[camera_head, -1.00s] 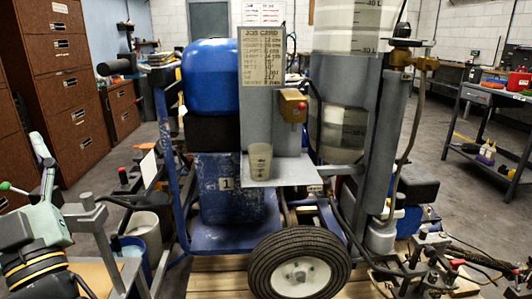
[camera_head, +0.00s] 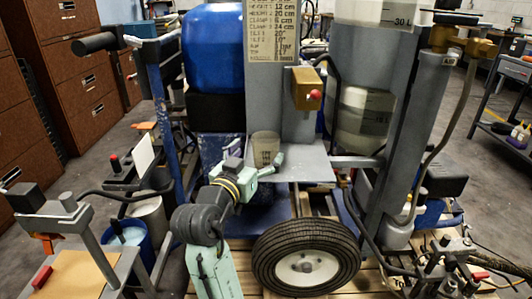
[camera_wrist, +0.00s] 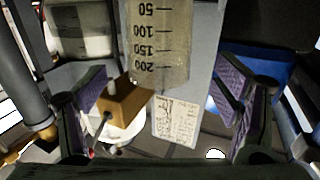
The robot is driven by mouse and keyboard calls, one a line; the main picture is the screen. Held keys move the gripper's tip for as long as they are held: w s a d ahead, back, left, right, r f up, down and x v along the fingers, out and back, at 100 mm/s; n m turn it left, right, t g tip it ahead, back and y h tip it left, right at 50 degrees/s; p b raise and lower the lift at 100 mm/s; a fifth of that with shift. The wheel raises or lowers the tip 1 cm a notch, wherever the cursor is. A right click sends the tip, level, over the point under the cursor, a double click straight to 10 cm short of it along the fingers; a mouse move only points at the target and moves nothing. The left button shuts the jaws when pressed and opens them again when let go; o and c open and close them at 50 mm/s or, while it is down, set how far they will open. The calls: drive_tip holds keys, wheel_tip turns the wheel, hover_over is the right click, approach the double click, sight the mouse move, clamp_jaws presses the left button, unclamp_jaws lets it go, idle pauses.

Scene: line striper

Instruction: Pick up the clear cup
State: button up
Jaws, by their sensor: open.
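The clear cup (camera_head: 265,147) stands upright on the small grey shelf (camera_head: 303,166) of the striper, near its left edge. In the wrist view the clear cup (camera_wrist: 160,42) appears large, with dark marks from 50 to 200. It shows inverted, in line with the gap between the fingers. My gripper (camera_head: 262,172) is at the shelf's front left edge, in front of the cup and partly covering its base. In the wrist view my gripper (camera_wrist: 165,88) is open, with purple-lined fingers apart at left and right. Nothing is held between them.
A grey upright panel with a job card (camera_head: 268,42) rises behind the cup. A brass box with a red button (camera_head: 306,90) sticks out to its upper right. The shelf's right side is bare.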

sight(270, 140)
drive_tip(key=shift+f+p+x, duration=0.15)
drive_tip(key=shift+p+x, duration=0.25)
drive_tip(key=shift+x, duration=1)
drive_tip(key=shift+f+p+x, duration=0.1)
drive_tip(key=shift+p+x, duration=0.3)
drive_tip(key=shift+x, duration=1)
drive_tip(key=shift+c, duration=0.4)
drive_tip(key=c, duration=1.2)
